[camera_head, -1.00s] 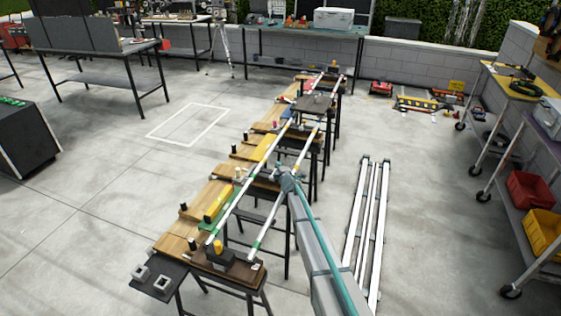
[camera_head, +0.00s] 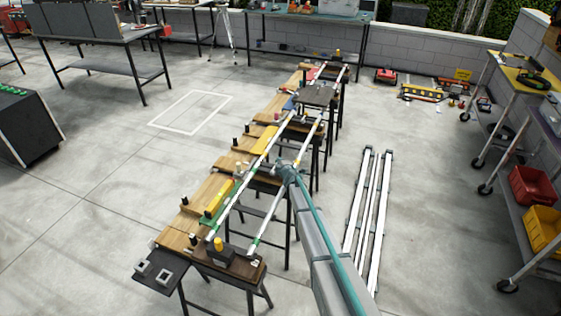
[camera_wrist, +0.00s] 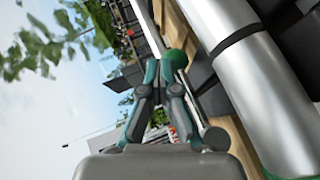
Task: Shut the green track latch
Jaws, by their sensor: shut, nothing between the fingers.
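A round green knob (camera_wrist: 176,60), which looks like part of the green track latch, shows just beyond my fingertips in the wrist view. I cannot tell whether they touch it. My gripper (camera_wrist: 163,72) is shut and empty. In the head view my gripper (camera_head: 285,170) is beside the middle of the twin-rail track (camera_head: 260,167), and the latch cannot be made out there. A thick silver rail (camera_wrist: 265,95) with a dark band and a green end runs close by on the right of the wrist view.
Wooden boards (camera_head: 208,190) and a yellow-and-green piece (camera_head: 217,203) lie along the track's left side. Spare rails (camera_head: 370,205) lie on the floor to the right. A cart (camera_head: 525,130) with red and yellow bins stands at the far right.

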